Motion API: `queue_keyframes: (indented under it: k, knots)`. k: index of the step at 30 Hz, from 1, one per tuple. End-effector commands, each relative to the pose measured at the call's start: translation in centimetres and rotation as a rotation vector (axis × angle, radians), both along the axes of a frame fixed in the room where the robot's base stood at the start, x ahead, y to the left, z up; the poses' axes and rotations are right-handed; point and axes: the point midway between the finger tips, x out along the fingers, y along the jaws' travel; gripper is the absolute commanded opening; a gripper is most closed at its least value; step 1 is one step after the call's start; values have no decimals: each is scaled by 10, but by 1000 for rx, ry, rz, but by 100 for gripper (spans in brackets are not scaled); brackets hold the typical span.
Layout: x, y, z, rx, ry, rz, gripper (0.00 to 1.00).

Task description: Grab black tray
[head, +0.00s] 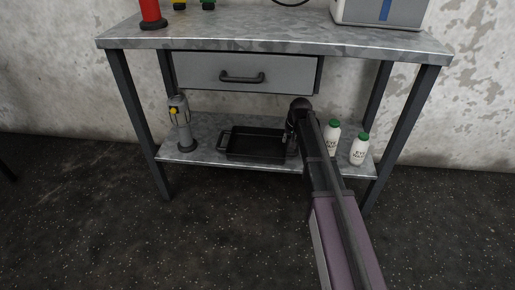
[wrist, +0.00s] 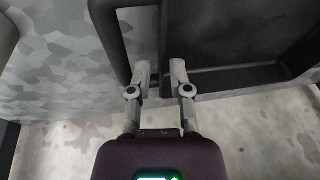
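The black tray (head: 256,144) lies on the lower shelf of the workbench, shallow and rectangular, with a loop handle at each end. In the head view my gripper (head: 296,140) is at the tray's right end; my arm hides that end and the fingertips. In the wrist view the tray (wrist: 236,79) fills the upper right and its near handle (wrist: 109,42) loops to the left. My gripper (wrist: 161,74) has one finger on each side of the tray's end wall beside the handle.
A grey device with a yellow part (head: 181,124) stands left of the tray on the lower shelf (head: 207,135). Two white bottles with green caps (head: 333,138) (head: 359,149) stand close to my arm's right. A closed drawer (head: 245,73) hangs above.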

Motion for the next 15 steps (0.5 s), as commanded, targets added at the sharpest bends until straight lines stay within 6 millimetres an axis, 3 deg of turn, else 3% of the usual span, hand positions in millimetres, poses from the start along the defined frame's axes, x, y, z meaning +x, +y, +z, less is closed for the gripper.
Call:
queue_keyframes:
  k: [15]
  knots:
    - [7, 7, -39, 0, 0, 1, 26]
